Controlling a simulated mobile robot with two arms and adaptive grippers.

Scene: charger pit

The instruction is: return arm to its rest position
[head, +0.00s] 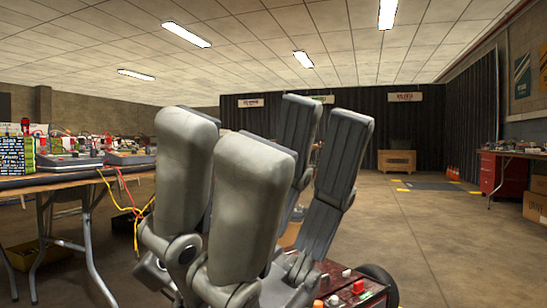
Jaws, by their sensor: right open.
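My right gripper (272,135) fills the middle of the head view, close to the camera, with its fingers pointing up. Its pale grey finger parts stand on the left and its dark grey ones on the right, with a gap between them. It is open, and I see nothing held in it. My left gripper is not in view. The gripper hides much of what lies behind it, and little of the arm below it shows.
A dark red box (350,292) with coloured buttons is low behind the gripper. A cluttered table (60,182) with hanging cables stands at left. A red cabinet (502,174) is at right. A wooden crate (397,161) stands far back. The floor (440,245) at right is clear.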

